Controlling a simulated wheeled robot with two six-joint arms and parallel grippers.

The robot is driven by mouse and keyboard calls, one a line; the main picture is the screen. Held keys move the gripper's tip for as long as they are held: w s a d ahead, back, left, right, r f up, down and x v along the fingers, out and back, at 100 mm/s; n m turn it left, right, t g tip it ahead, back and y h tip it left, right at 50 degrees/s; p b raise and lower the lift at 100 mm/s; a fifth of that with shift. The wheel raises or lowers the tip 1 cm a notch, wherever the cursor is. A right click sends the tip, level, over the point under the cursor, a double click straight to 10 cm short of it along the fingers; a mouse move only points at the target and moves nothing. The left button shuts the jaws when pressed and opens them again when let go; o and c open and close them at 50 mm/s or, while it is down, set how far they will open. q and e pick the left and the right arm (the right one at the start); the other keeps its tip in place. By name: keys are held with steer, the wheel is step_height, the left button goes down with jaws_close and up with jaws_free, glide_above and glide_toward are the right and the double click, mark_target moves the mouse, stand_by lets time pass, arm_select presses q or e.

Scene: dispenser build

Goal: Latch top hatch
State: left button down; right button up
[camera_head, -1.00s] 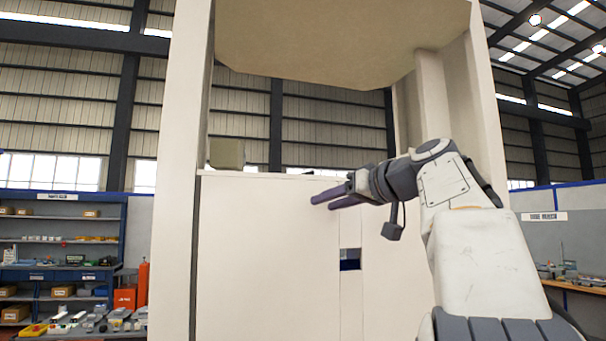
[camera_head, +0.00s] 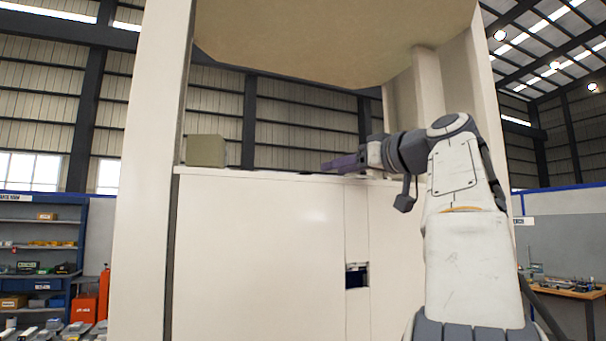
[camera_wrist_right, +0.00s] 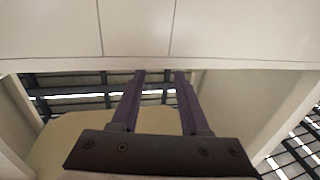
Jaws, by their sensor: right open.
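The tall cream dispenser cabinet (camera_head: 260,250) fills the middle of the head view. A broad tan panel (camera_head: 330,45) hangs over its open upper bay; I cannot tell whether this is the top hatch, and no latch is clearly visible. My right gripper (camera_head: 328,166) points left at the level of the front panel's top edge, empty. In the right wrist view its two purple fingers (camera_wrist_right: 159,78) are parallel and apart, with nothing between them. The tan panel (camera_wrist_right: 70,140) also shows there behind the gripper. My left gripper is out of view.
An olive block (camera_head: 206,150) sits on the ledge at the left. The front panel has a small dark slot (camera_head: 356,276). Cream posts (camera_head: 152,150) flank the bay. Shelving (camera_head: 40,250) and a workbench (camera_head: 570,287) stand well behind.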

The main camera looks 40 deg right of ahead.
mark_target(311, 172)
steer(key=w+p, duration=0.1)
steer(key=w, duration=0.2)
steer(key=w+p, duration=0.1)
steer(key=w, duration=0.2)
steer(key=w+a+p, duration=0.1)
steer(key=w, duration=0.2)
steer(key=shift+w+r, duration=0.1)
steer(key=shift+w+p, duration=0.35)
steer(key=shift+w, duration=0.1)
jaws_close()
